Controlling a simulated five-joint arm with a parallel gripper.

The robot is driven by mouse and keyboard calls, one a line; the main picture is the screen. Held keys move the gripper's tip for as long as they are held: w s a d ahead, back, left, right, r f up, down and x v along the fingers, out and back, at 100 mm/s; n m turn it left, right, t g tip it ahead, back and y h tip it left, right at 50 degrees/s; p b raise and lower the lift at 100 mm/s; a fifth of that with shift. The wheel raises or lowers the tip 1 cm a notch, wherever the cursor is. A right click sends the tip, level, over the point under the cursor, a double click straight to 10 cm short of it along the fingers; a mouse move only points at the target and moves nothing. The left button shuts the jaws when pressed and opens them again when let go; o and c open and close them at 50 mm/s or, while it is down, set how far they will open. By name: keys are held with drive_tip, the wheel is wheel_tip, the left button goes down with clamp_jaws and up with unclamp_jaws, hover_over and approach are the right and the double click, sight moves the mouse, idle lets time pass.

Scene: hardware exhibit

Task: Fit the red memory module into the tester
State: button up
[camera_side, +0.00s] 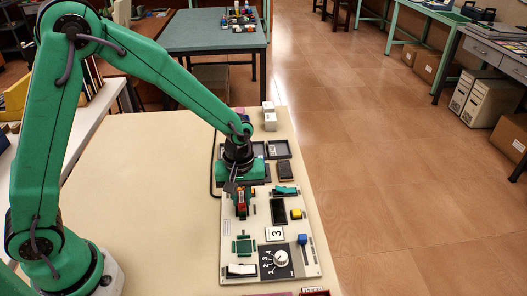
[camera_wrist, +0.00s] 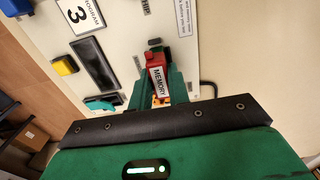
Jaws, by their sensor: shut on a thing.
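The red memory module (camera_side: 241,203) is held below my gripper (camera_side: 239,189), over the far left part of the white tester panel (camera_side: 231,226). In the wrist view the module (camera_wrist: 155,61) carries a white MEMORY label and sits between the green fingers of my gripper (camera_wrist: 158,92), which are shut on it. I cannot tell whether its lower edge touches the panel. A green frame-like fitting (camera_side: 245,245) is on the panel, nearer the side camera than the module. The module's lower end is hard to make out.
The panel also bears a black display (camera_side: 278,211), a yellow button (camera_side: 296,214), a card with a 3 (camera_side: 274,233), a white dial (camera_side: 281,258) and a blue-topped lever (camera_side: 302,239). Dark trays (camera_side: 278,149) lie behind. The table (camera_side: 140,210) left of the panel is clear.

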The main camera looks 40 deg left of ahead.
drive_tip(key=shift+f, duration=0.25)
idle(0.3)
drive_tip(key=o, duration=1.3)
drive_tip(key=shift+r, duration=0.1)
drive_tip(key=shift+r, duration=3.65)
drive_tip(key=shift+r, duration=0.1)
